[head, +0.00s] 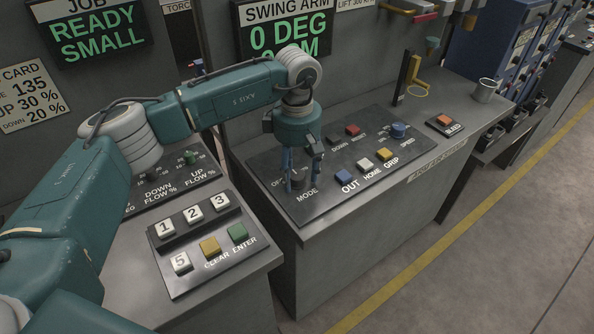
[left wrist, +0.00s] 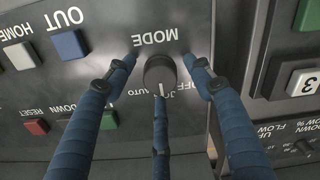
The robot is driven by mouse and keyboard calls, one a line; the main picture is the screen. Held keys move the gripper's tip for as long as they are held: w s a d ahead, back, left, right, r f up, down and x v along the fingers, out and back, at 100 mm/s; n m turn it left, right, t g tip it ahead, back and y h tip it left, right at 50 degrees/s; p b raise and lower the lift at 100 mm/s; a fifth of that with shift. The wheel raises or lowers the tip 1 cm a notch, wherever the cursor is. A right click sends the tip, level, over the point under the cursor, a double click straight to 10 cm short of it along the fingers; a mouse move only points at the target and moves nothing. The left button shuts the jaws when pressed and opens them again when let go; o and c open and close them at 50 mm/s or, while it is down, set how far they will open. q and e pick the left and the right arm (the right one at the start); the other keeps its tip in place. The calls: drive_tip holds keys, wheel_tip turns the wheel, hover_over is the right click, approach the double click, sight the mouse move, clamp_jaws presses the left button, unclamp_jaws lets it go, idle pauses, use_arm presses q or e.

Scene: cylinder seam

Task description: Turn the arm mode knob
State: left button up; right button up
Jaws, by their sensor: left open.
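The arm mode knob (left wrist: 160,72) is a round dark knob on the black swing arm panel, beside the label MODE. Its white pointer mark faces the lower finger in the left wrist view, near the AUTO and JOG labels, which are partly hidden. My left gripper (head: 303,176) points down over the knob in the head view. Its blue fingers are open and spread around the knob in the left wrist view (left wrist: 162,76); I cannot tell whether any finger touches it. My right gripper is in neither view.
OUT (head: 345,176), HOME (head: 366,163) and GRIP (head: 384,154) buttons sit right of the knob. A blue SPEED knob (head: 398,130) is farther right. A keypad (head: 200,240) lies on the nearer console. A grey mug (head: 485,91) stands at the far right of the counter.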

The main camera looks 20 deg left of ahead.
use_arm(q)
drive_tip(key=c, duration=1.2)
drive_tip(key=shift+o, duration=0.2)
drive_tip(key=shift+n, duration=0.3)
drive_tip(key=shift+n+b, duration=0.7)
drive_tip(key=shift+n, duration=0.1)
drive_tip(key=shift+n+b, duration=0.6)
drive_tip(key=shift+n, duration=0.6)
drive_tip(key=n+b, duration=0.1)
drive_tip(key=n, duration=0.1)
drive_tip(key=shift+n, duration=1.2)
drive_tip(key=shift+b, duration=0.3)
drive_tip(key=shift+r, duration=0.1)
